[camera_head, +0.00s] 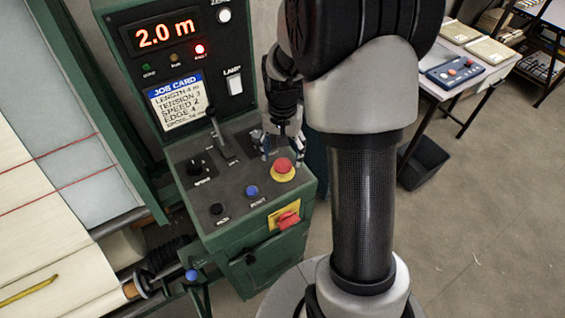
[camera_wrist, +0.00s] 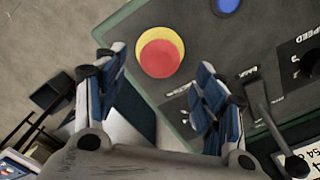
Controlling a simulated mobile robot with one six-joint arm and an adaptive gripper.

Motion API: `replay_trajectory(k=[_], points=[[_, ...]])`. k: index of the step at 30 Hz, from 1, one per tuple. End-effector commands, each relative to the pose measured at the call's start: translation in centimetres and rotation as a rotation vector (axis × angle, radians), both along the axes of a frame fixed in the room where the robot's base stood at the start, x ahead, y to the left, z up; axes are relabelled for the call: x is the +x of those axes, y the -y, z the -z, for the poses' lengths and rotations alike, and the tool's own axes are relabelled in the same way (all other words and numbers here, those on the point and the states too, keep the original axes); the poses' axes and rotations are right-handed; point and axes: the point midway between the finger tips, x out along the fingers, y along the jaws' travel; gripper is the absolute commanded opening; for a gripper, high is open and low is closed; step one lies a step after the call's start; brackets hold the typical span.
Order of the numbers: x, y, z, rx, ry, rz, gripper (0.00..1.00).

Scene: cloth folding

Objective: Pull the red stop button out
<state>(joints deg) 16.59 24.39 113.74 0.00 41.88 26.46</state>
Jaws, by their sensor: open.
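The red stop button (camera_head: 283,164) is a round mushroom head on a yellow ring, on the sloped top of the green control console (camera_head: 240,251). In the wrist view the red button (camera_wrist: 160,57) lies beyond the fingertips, roughly centred between them. My gripper (camera_head: 279,147) is open and empty, just behind the button in the head view. In the wrist view its two blue-padded fingers (camera_wrist: 158,80) stand wide apart and do not touch the button. The exact gap between fingertips and button cannot be told.
A blue button (camera_head: 252,191), black knobs (camera_head: 194,167) and a lever (camera_head: 217,133) share the panel. A red switch on a yellow plate (camera_head: 288,219) sits on the console's front. The display (camera_head: 166,34) reads 2.0 m, with a red lamp (camera_head: 199,49) lit below it.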

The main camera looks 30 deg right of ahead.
Motion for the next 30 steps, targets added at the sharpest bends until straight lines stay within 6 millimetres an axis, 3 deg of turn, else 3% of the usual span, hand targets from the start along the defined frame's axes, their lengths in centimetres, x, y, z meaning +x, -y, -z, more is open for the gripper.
replay_trajectory(k=[3, 7, 19, 30], points=[[-0.1, 0.0, 2.2, 0.001, -0.003, 0.000, 0.64], [-0.1, 0.0, 3.4, 0.001, -0.002, 0.000, 0.64], [0.0, 0.0, 3.9, -0.001, 0.001, 0.000, 0.63], [0.0, 0.0, 3.9, 0.000, 0.000, 0.000, 0.39]])
